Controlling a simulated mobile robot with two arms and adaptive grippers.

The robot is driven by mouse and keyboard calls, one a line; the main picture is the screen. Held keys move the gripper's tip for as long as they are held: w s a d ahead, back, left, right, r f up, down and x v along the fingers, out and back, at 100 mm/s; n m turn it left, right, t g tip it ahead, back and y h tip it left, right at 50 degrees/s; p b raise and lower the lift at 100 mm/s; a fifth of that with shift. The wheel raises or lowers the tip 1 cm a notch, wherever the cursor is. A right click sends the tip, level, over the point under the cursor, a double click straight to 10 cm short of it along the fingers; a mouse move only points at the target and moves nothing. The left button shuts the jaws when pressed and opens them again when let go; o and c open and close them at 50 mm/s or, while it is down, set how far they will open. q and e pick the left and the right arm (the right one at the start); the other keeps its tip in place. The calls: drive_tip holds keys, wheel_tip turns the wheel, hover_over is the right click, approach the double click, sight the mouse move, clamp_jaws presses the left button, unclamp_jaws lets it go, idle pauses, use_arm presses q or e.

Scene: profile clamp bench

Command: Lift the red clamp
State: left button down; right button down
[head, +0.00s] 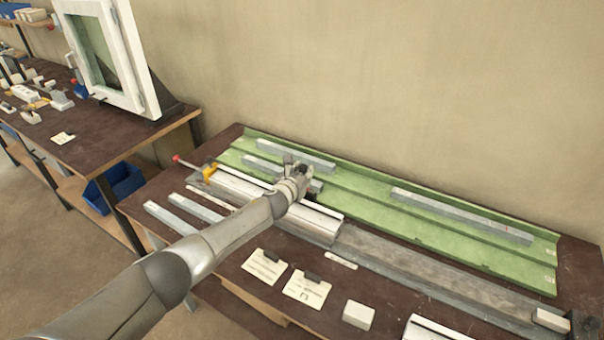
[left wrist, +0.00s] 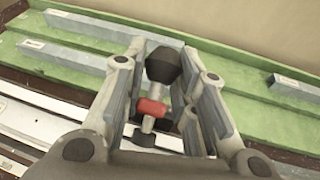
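In the left wrist view, the red clamp shows as a black knob (left wrist: 163,66) on a metal screw with a red part (left wrist: 152,108) and a dark foot below. It stands slightly tilted between the two fingers of my left gripper (left wrist: 161,58). The fingers are drawn in on both sides of it, but whether they touch it is not clear. In the head view, my left gripper (head: 298,172) is over the middle of the bench, above the white profile (head: 315,211), and hides most of the clamp. My right gripper is not in view.
Another clamp, with a yellow body (head: 209,172) and red handle, is at the profile's left end. Grey bars (head: 460,216) lie on the green rail (head: 400,216) behind. Paper cards (head: 306,289) and a white block (head: 358,314) lie in front. A side table holds a window frame (head: 140,85).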

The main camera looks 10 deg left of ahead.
use_arm(q)
drive_tip(key=c, duration=1.2)
unclamp_jaws()
drive_tip(key=shift+w+a+r, duration=0.1)
drive_tip(key=shift+r, duration=0.35)
drive_tip(key=shift+f, duration=0.2)
drive_tip(key=v, duration=1.2)
